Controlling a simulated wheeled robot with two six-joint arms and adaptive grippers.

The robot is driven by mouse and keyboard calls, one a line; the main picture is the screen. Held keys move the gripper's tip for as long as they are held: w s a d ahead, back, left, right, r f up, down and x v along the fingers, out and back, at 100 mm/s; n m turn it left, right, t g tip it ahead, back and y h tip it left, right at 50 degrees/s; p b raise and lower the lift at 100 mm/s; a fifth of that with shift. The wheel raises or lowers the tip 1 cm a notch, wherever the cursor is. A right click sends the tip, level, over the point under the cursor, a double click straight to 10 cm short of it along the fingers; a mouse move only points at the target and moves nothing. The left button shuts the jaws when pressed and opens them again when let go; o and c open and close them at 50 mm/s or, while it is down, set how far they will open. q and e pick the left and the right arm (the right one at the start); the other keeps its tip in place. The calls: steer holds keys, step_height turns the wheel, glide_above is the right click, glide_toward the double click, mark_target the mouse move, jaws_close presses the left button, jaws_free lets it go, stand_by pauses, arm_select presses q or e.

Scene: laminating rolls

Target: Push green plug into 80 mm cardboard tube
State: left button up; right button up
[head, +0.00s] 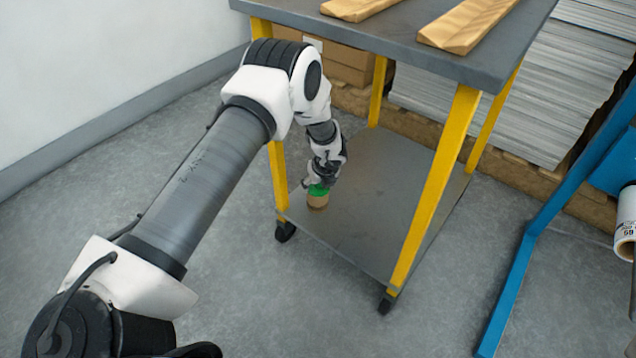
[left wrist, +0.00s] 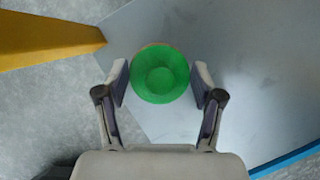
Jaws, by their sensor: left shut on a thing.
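The green plug (head: 318,190) sits at the top of the short brown cardboard tube (head: 317,201), which stands upright on the cart's lower shelf near its left corner. In the left wrist view the plug (left wrist: 160,73) is a round green disc with a recessed middle, and only a thin edge of the tube shows behind it. My left gripper (head: 318,183) is shut on the green plug, with one finger on each side of it. How deep the plug sits in the tube cannot be told. My right gripper is not in view.
The cart's lower shelf (head: 385,205) is otherwise bare. A blue frame (head: 540,225) with a white roll (head: 626,225) stands at the right.

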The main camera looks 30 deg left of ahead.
arm_select(q)
steer(key=shift+o, duration=0.2)
steer(key=shift+s+f+b, duration=0.1)
steer(key=shift+f+b, duration=0.2)
steer(key=shift+f, duration=0.15)
steer(key=shift+f, duration=0.15)
steer(key=o, duration=1.2)
steer(key=shift+f, duration=0.2)
steer(key=shift+r, duration=0.1)
